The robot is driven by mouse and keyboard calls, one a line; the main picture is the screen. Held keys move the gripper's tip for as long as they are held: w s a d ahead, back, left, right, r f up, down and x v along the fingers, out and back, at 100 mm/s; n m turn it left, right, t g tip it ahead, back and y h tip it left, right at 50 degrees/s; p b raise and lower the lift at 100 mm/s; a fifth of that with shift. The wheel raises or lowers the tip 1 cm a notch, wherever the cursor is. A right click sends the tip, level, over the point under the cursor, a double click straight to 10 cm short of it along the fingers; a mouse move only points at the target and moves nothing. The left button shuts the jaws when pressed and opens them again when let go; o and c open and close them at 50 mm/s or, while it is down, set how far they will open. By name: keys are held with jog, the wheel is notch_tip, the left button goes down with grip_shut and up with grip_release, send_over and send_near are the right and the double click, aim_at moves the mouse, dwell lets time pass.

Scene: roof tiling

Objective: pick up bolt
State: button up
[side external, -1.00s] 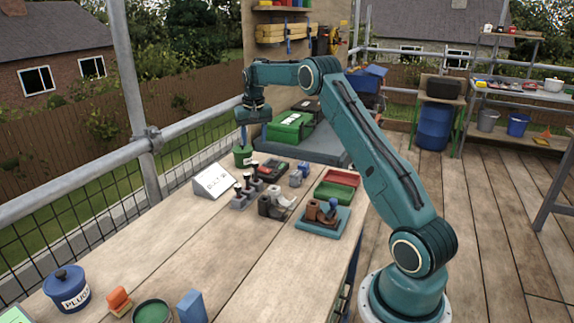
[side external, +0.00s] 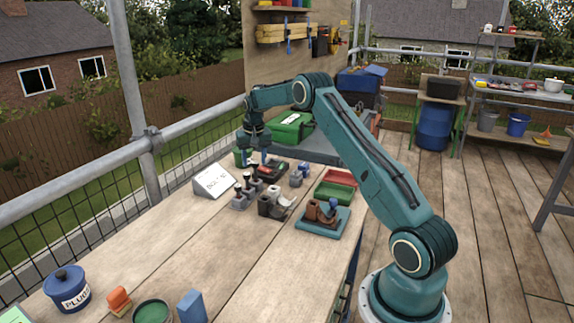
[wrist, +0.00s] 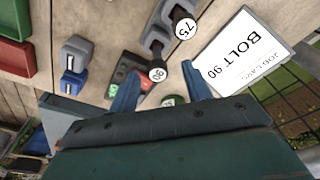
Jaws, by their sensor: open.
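Several dark bolts stand upright in grey holders, in a row on the bench; one (side external: 247,178) shows in the middle of the row. In the wrist view one bolt has an end marked 75 (wrist: 185,27). Another bolt (wrist: 157,75) has a white end whose number is too small to read surely. My gripper (side external: 254,161) is open above the far end of the row. In the wrist view its blue fingers (wrist: 160,86) are spread with that second bolt between and beyond them, and nothing is gripped. A white job card (wrist: 242,48) reads BOLT 90.
A green tin (side external: 240,160) stands close behind my gripper. A red and dark device (side external: 274,168) and blue-grey blocks (side external: 297,178) lie to the right. Red (side external: 342,177) and green (side external: 334,192) trays are farther right.

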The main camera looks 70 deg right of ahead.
aim_at(255, 170)
jog(key=shift+f, duration=0.1)
jog(key=shift+w+d+f, duration=0.1)
jog(key=shift+d+f, duration=0.1)
jog(key=shift+f, duration=1.05)
jog(key=shift+w+d+f, duration=0.1)
jog(key=shift+d+f, duration=0.05)
jog(key=shift+f, duration=1.1)
grip_shut()
jog(key=shift+r, duration=0.2)
notch_tip(255, 170, up, 20)
jog(key=shift+f, duration=0.2)
